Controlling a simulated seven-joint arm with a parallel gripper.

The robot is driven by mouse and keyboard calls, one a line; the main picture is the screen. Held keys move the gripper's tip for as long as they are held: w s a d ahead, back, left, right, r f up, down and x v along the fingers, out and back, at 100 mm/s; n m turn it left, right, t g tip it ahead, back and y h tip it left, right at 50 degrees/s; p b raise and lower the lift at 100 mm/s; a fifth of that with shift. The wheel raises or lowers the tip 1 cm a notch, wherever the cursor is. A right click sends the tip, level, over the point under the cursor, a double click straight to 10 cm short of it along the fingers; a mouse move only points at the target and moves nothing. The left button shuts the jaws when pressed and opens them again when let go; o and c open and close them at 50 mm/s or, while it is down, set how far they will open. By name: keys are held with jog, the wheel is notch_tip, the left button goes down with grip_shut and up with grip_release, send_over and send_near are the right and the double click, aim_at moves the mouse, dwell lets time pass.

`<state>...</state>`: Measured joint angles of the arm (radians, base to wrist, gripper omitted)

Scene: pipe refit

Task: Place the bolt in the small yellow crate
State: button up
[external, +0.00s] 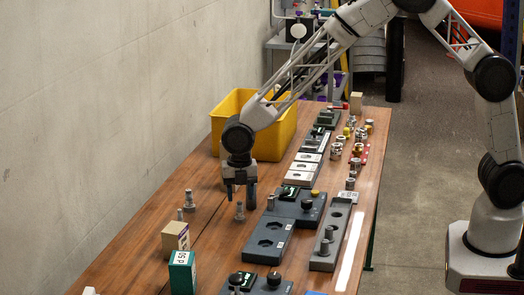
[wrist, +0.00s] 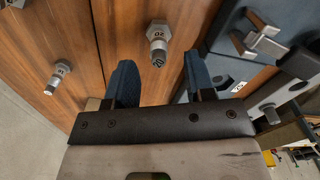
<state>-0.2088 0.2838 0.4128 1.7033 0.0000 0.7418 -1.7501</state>
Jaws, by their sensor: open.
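A grey hex-headed bolt (external: 240,211) stands on the wooden table just below my gripper (external: 240,196). In the wrist view this bolt (wrist: 158,40) carries a dark number and shows beyond and between my fingertips (wrist: 158,72). My gripper is open and empty, pointing down, with one finger on either side of the bolt's line; I cannot tell the exact height gap. A second bolt (external: 188,198) stands to the left, also in the wrist view (wrist: 60,76). The yellow crate (external: 270,146) sits behind my gripper at the wall side; its inside is mostly hidden by my arm.
A dark fixture plate (external: 268,238) and a grey slotted block (external: 328,240) lie right of the bolt. A tan block (external: 175,237) and a green box (external: 182,272) stand front left. Several fittings line the right side. Bare wood lies between bolt and crate.

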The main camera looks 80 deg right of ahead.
aim_at(240, 217)
jog(key=shift+a+f, duration=0.15)
jog(key=shift+f, duration=2.45)
grip_shut()
